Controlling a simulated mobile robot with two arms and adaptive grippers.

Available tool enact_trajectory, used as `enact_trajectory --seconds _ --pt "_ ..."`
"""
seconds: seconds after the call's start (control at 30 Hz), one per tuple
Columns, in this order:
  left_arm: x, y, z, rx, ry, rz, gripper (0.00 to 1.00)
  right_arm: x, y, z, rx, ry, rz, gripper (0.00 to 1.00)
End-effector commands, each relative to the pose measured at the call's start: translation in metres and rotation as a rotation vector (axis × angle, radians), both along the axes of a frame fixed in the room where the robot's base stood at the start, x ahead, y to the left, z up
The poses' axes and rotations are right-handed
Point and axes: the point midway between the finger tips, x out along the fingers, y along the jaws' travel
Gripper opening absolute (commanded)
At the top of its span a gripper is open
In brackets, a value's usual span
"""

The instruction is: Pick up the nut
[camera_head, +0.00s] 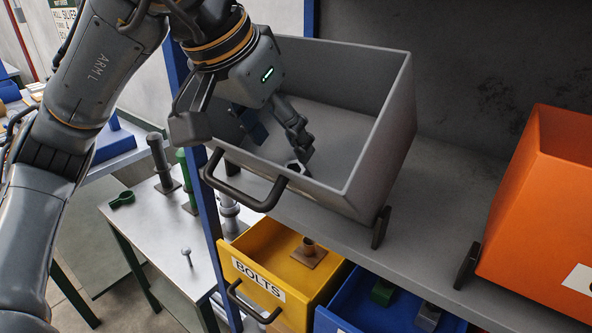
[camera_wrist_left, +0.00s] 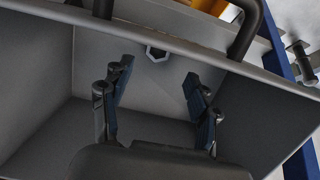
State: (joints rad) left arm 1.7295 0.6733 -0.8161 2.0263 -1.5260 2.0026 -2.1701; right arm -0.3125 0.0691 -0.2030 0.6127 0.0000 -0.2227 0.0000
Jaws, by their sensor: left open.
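The nut (camera_head: 297,168) is a small grey hexagonal ring inside the grey bin (camera_head: 384,130), near its front wall by the handle. In the left wrist view the nut (camera_wrist_left: 157,54) shows its dark hole and lies beyond my fingertips, between their lines. My left gripper (camera_head: 281,142) reaches down into the bin with its fingers spread. One finger looks close to the nut in the head view, partly hiding it. In the left wrist view my left gripper (camera_wrist_left: 160,78) is open with nothing between the fingers. My right gripper is not in view.
The bin's walls and front handle (camera_head: 245,199) surround my left gripper. Below are a yellow bolts bin (camera_head: 318,283) and a blue bin (camera_head: 335,322). An orange bin (camera_head: 535,215) stands at right. A metal table (camera_head: 150,225) holds a bolt and posts at left.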

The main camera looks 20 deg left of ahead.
Motion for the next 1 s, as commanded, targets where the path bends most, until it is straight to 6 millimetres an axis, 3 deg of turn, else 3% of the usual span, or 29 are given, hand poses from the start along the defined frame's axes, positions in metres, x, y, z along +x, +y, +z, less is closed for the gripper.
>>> enact_trajectory --seconds 0.23,0.43,0.7,1.0 --pt "0.009 -0.007 -0.022 0.002 0.005 0.0 0.6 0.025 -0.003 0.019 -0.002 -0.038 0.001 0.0" --pt "0.02 -0.012 -0.045 0.0 0.001 0.001 0.6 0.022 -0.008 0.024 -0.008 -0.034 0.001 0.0" --pt "0.021 -0.013 -0.048 0.0 -0.001 0.0 0.6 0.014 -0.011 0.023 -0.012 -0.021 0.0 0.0" --pt "0.021 -0.013 -0.048 -0.001 -0.001 0.001 0.01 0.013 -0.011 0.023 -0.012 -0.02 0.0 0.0"
